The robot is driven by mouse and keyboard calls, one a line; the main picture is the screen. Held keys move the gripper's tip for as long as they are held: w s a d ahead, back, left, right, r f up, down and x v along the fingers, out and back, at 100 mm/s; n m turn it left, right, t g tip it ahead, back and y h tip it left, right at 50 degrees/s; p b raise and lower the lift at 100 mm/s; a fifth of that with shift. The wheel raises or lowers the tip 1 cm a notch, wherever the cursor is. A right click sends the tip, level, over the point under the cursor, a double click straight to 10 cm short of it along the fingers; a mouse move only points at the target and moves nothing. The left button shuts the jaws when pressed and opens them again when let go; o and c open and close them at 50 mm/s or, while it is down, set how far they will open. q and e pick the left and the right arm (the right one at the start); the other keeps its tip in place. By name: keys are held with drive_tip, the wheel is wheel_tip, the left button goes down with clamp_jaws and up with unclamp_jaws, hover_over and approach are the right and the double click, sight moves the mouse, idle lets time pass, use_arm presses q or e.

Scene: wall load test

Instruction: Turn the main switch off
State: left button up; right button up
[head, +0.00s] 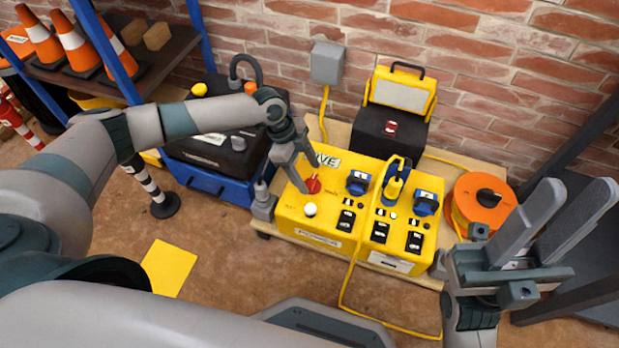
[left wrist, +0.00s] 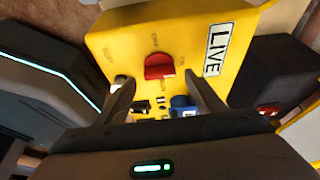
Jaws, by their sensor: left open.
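The red main switch (head: 313,184) sits on top of the yellow power box (head: 345,177), beside a sign reading LIVE (head: 327,160). In the left wrist view the red switch (left wrist: 159,67) lies crosswise, with small lettering above it and to its right. My left gripper (head: 308,176) is open, pointing down at the switch. In the left wrist view its fingertips (left wrist: 161,80) stand apart, one on either side of the switch, with no visible contact. My right gripper (head: 577,190) is open and empty at the right, away from the box.
Blue sockets (head: 358,183) and black breakers (head: 346,220) share the box top. A white knob (head: 310,210) is close to the switch. A yellow cable (head: 346,285) runs over the front. An orange cable reel (head: 482,203) stands right, a black-and-blue case (head: 215,150) left.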

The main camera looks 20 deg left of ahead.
use_arm(q)
drive_tip(key=shift+x, duration=0.95)
drive_tip(key=c, duration=1)
drive_tip(key=shift+c, duration=0.2)
